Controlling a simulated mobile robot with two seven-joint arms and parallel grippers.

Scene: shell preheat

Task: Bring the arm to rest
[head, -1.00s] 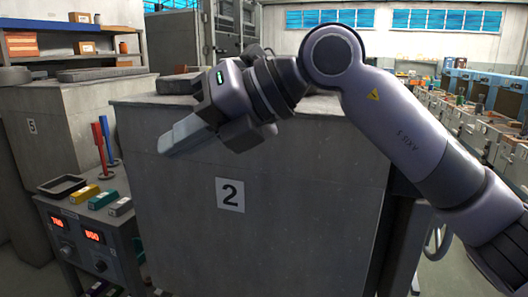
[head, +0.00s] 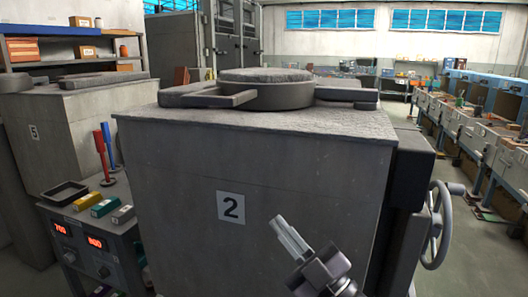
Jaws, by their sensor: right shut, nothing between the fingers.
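My right gripper (head: 290,238) is low in the head view, in front of the grey block marked 2 (head: 175,185). Its fingers are together, with nothing between them, and point up and to the left. Most of my right arm is below the frame's edge. My left gripper is not in view.
A round lid (head: 266,90) sits on top of block 2. A handwheel (head: 438,225) stands at its right side. At left, a control cart (head: 98,255) carries a black tray (head: 62,193) and several small coloured blocks. A walkway lies to the right.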

